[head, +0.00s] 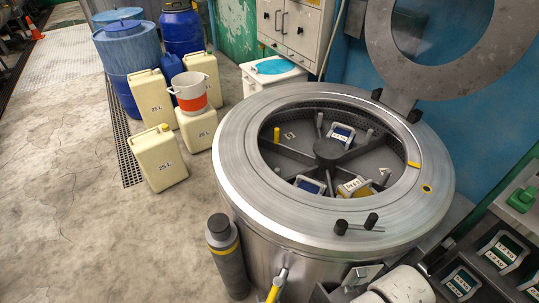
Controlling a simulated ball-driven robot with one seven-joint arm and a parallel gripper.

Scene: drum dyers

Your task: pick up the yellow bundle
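The yellow bundle (346,193) lies inside the open round metal drum (236,175), in the near right part of its basket. It has a pale grey frame or handle and a light label on top. The drum's near rim hides part of its lower side. A blue bundle (308,185) lies to its left, across a dark divider, and another blue bundle (341,134) lies in a far compartment. I cannot make out my gripper in the head view.
The drum's ring-shaped lid (385,45) stands raised behind it. A black-knobbed handle (357,226) sits on the near rim. Cream canisters (158,157), a red-and-white bucket (190,92) and blue barrels (128,60) stand left. Racked bundles (505,250) are at right.

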